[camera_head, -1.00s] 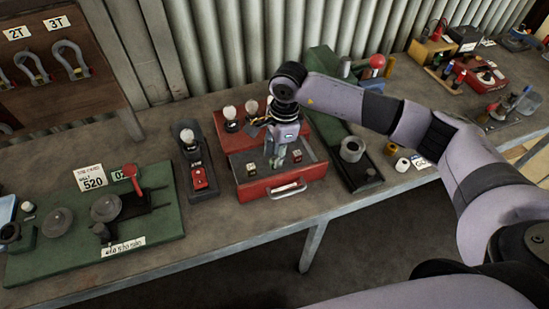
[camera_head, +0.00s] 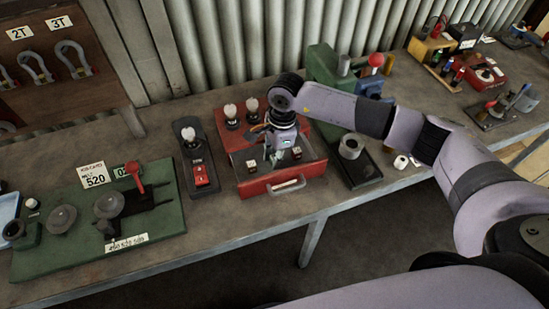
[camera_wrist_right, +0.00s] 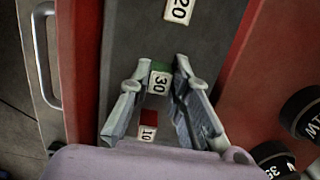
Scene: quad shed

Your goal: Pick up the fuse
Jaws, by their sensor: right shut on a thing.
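In the right wrist view, a small white fuse with a green end marked 30 (camera_wrist_right: 159,80) stands between the two fingertips of my right gripper (camera_wrist_right: 161,75), which is shut on it. A fuse with a red end marked 10 (camera_wrist_right: 148,127) shows below it, and a white one marked 20 (camera_wrist_right: 178,10) at the top edge. All are in the grey-floored red drawer (camera_head: 285,183). In the head view, my right gripper (camera_head: 275,159) reaches down into the drawer between two small fuses, hiding the green one. My left gripper is not in view.
The red box (camera_head: 317,128) behind the drawer carries bulbs (camera_head: 230,112). A black holder with a bulb and red switch (camera_head: 201,174) stands to the left, beside a green board (camera_head: 150,235). A dark tray with a grey ring (camera_head: 351,147) is to the right.

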